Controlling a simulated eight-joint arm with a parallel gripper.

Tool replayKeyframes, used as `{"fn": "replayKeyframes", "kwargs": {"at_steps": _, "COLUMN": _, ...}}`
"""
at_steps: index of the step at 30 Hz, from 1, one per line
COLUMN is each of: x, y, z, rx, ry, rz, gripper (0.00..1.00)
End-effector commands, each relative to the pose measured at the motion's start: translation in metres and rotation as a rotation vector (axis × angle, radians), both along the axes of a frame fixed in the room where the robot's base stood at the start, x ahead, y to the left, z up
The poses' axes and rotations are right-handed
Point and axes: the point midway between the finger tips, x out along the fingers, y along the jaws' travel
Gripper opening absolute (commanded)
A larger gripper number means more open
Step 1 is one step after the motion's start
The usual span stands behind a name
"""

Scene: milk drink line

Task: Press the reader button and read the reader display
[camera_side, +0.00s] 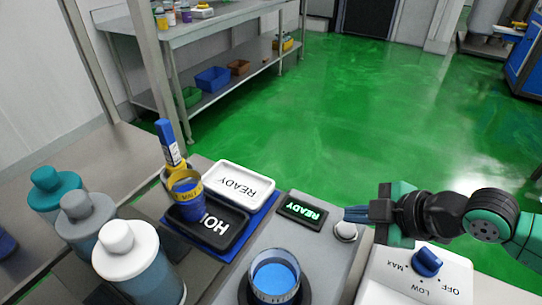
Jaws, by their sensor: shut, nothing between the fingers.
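The reader is a grey unit (322,250) in the lower middle of the side view. Its black display (303,211) shows green text reading READY, upside down in the picture. The round pale button (345,231) is on the reader, right of the display. My gripper (353,214) reaches in from the right, and its shut, empty fingers are just above the button in the picture. I cannot tell whether the fingertips touch it. A clear cup with blue contents (275,278) stands in a dark ring at the reader's front.
Left of the reader are a white READY tray (240,181) and a black tray (228,236), with a yellow-banded blue cup (186,190) by it. Several capped bottles (125,250) stand further left. A white unit with a blue knob (427,262) is at right.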

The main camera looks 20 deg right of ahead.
Motion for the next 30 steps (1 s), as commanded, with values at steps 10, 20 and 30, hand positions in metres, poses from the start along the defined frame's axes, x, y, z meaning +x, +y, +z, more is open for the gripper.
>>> {"fn": "replayKeyframes", "kwargs": {"at_steps": 10, "x": 0.000, "y": 0.000, "z": 0.014, "rx": 0.000, "ry": 0.000, "rz": 0.000, "gripper": 0.00}}
{"fn": "replayKeyframes", "kwargs": {"at_steps": 20, "x": 0.000, "y": 0.000, "z": 0.044, "rx": 0.000, "ry": 0.000, "rz": 0.000, "gripper": 0.00}}
{"fn": "replayKeyframes", "kwargs": {"at_steps": 30, "x": 0.000, "y": 0.000, "z": 0.050, "rx": 0.000, "ry": 0.000, "rz": 0.000, "gripper": 0.00}}
